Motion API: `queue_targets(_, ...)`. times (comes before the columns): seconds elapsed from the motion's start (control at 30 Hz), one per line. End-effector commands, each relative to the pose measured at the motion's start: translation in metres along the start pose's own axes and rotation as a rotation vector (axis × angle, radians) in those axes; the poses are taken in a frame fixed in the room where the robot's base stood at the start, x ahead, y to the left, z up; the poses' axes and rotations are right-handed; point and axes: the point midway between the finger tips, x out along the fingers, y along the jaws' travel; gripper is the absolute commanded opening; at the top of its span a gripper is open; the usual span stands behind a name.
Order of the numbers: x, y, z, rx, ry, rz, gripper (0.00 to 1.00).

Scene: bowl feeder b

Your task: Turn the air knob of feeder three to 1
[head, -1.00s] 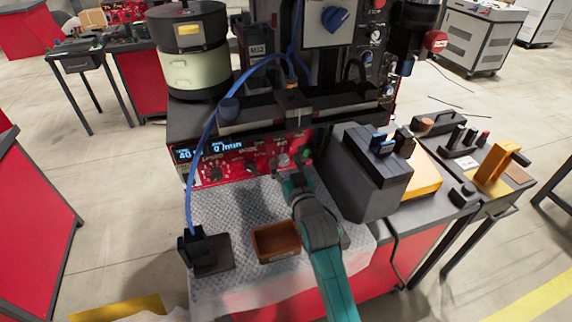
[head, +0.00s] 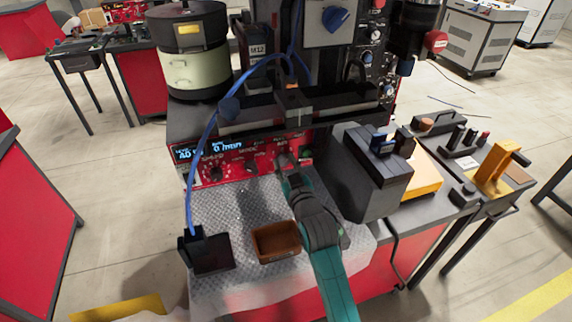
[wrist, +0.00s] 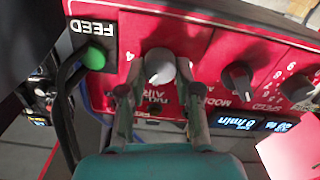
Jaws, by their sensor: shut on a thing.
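The red feeder control panel (head: 235,157) faces me on the front of the machine. In the wrist view the panel is upside down, and the pale grey air knob (wrist: 158,66) stands between my fingertips, with partly covered lettering beside it. My gripper (wrist: 159,88) is shut on this knob, one finger on each side. In the head view my gripper (head: 287,162) reaches the right part of the panel and mostly hides the knob. The number at the knob's pointer cannot be read.
Beside the air knob are a black mode knob (wrist: 238,76), another dark knob (wrist: 297,88) and a green FEED button (wrist: 94,57). A blue-lit display (head: 205,150) is at the panel's left. A brown tray (head: 276,241) and a grey block (head: 365,170) flank my arm.

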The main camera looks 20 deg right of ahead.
Motion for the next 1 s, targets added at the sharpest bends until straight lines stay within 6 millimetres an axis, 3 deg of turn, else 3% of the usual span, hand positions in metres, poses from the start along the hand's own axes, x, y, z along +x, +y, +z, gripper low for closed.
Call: queue_targets(1.0, -0.0002, -0.0033, 0.0017, -0.956, 0.000, -0.001, 0.00)
